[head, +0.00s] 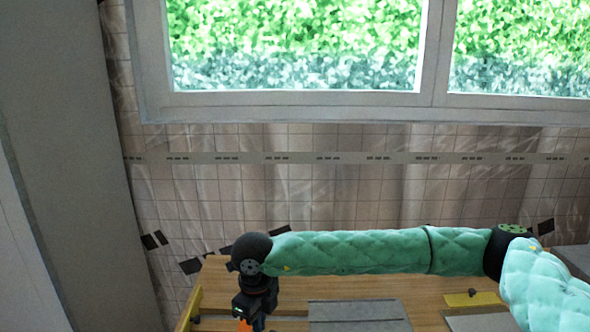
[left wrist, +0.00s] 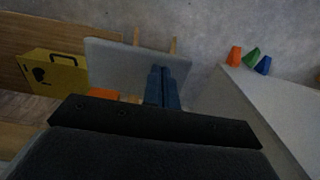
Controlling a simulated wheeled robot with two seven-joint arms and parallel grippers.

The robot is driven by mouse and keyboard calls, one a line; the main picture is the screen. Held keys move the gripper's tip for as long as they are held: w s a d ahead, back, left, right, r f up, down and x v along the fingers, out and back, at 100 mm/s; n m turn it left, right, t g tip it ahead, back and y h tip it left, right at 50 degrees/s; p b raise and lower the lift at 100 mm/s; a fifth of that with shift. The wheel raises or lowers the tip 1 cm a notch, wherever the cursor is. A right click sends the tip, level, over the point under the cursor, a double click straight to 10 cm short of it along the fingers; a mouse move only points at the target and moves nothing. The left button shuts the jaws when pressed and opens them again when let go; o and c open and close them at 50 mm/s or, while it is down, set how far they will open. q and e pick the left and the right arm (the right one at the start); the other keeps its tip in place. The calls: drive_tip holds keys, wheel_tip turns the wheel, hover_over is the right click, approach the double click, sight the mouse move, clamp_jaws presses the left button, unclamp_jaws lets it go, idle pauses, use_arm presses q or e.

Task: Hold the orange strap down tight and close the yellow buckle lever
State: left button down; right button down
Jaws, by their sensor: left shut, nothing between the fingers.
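My left gripper (left wrist: 163,70) shows in the left wrist view as two blue fingers pressed together, empty, in front of a pale grey panel (left wrist: 118,62). A small orange patch (left wrist: 103,95), perhaps the strap, shows below the panel. A yellow piece (left wrist: 55,75) with a black handle-like part stands left of the panel; I cannot tell whether it is the buckle lever. In the head view my right arm reaches across from the right. Its gripper (head: 257,322) points down at the bottom edge, its fingertips cut off. An orange bit (head: 243,325) shows beside it.
A wooden table (head: 385,287) holds a grey plate (head: 358,314) and a yellow plate (head: 470,298) with a dark knob. A tiled wall and window stand behind. In the left wrist view, orange (left wrist: 235,56), green (left wrist: 251,57) and blue (left wrist: 264,65) pieces stand by a white surface (left wrist: 265,100).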

drive_tip(key=shift+f, duration=1.25)
